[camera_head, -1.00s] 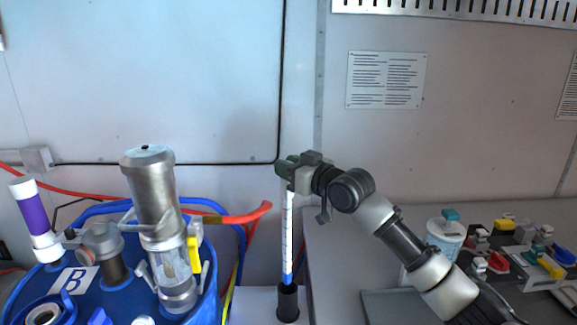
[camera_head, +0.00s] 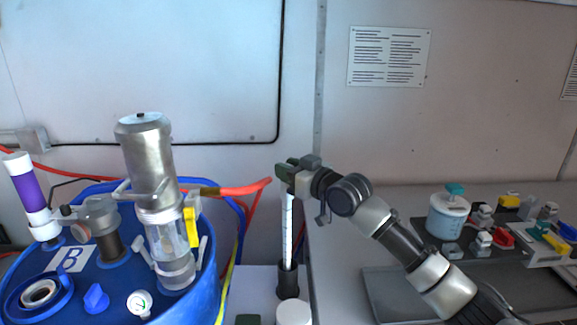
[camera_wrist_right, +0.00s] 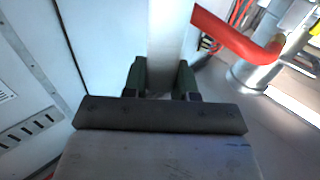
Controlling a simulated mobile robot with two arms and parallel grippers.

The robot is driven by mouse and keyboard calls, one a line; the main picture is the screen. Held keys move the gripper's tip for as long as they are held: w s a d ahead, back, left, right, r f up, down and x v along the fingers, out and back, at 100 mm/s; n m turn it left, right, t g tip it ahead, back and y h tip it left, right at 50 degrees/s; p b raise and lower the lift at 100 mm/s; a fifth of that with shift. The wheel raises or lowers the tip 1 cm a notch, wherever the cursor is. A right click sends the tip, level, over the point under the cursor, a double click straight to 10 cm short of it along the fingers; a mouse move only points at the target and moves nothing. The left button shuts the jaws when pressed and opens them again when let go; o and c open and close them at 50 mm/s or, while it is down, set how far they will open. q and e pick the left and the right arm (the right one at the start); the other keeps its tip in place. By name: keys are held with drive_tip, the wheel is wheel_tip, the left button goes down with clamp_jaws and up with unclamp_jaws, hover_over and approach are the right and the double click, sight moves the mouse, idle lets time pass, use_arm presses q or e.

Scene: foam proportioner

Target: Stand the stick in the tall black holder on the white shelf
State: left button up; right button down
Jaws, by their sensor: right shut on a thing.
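The stick (camera_head: 288,230) is a thin white rod with small dark marks, standing upright in the head view. My right gripper (camera_head: 288,178) is shut on its upper end, and the wrist view shows the pale stick (camera_wrist_right: 165,45) between the two green fingers (camera_wrist_right: 161,82). The tall black holder (camera_head: 288,284) stands on the white shelf (camera_head: 262,277), directly below the gripper. The stick's lower end goes into the holder's mouth, and its blue tip is mostly hidden there.
A blue drum (camera_head: 75,290) with a metal cylinder (camera_head: 147,160) and a red hose (camera_head: 240,188) stands left of the holder. A white round object (camera_head: 294,314) is close in front of the holder. A grey bench (camera_head: 345,225) with a white tub (camera_head: 447,217) lies right.

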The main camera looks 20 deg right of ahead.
drive_tip(key=shift+f, duration=0.2)
drive_tip(key=c, duration=0.8)
unclamp_jaws()
drive_tip(key=b+v, duration=0.3)
drive_tip(key=v, duration=0.8)
